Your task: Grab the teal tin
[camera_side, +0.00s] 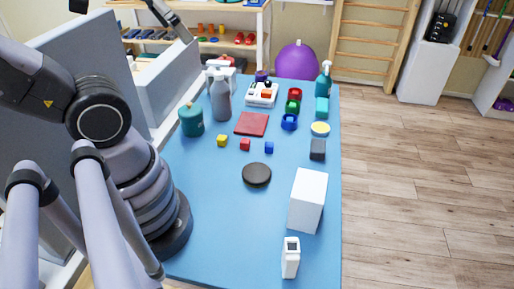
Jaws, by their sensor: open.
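The teal tin (191,121) stands upright on the blue table top (205,200), near its left edge toward the back. It is round, with a small knob on its lid. A grey bottle (220,100) stands close behind it to the right. Nothing visible touches the tin.
Small yellow (222,141), red (245,144) and blue (269,147) cubes and a dark red square (252,124) lie right of the tin. A dark disc (256,174) and a white box (308,200) are nearer. A grey partition (170,85) stands left.

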